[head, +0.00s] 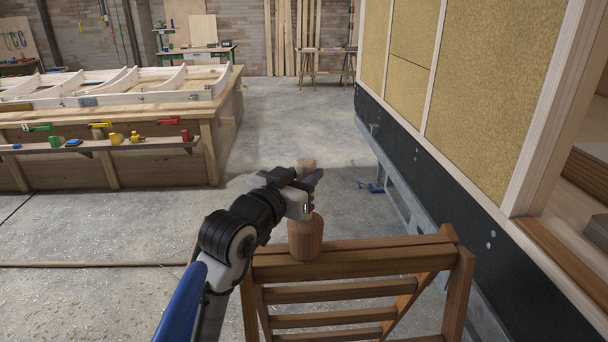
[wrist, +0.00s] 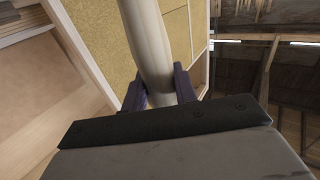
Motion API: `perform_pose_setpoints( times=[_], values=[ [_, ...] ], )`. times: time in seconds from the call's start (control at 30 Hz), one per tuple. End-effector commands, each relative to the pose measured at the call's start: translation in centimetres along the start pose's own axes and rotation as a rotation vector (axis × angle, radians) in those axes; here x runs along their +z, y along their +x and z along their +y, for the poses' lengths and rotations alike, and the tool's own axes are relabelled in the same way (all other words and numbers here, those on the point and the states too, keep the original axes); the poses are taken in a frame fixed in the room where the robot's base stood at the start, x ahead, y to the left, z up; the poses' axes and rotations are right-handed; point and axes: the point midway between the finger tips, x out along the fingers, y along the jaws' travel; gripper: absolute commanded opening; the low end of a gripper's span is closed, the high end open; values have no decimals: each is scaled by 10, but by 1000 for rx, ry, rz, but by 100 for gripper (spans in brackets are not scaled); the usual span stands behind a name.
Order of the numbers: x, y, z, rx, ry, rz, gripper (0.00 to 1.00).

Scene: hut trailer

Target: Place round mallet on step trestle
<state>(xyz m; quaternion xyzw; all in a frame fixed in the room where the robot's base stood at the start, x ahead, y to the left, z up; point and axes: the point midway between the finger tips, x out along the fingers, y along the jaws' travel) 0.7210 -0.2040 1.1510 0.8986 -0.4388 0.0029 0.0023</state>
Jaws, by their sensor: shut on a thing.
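The round mallet (head: 306,240) is wooden, with a thick brown rounded head at the bottom and a paler handle pointing up. It is upright, its head at the top board of the step trestle (head: 400,256), near the left end. I cannot tell for sure whether the head rests on the board or hangs just above it. My gripper (head: 308,181) is shut on the mallet's handle. In the wrist view the pale handle (wrist: 149,40) runs between my gripper's fingers (wrist: 162,90); the mallet's head is hidden there.
The trailer wall (head: 470,90) with its black lower band stands close on the right. A blue clamp (head: 371,187) lies on the floor beside it. A long wooden workbench (head: 215,112) with small tools on a ledge stands at the left. The concrete floor between is open.

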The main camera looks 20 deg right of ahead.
Motion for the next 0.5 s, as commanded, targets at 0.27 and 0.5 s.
perform_pose_setpoints(
  times=[0.27,0.5],
  values=[
    [3,0,0,0,-1,-1,50],
    [2,0,0,0,-1,-1,50]
  ],
)
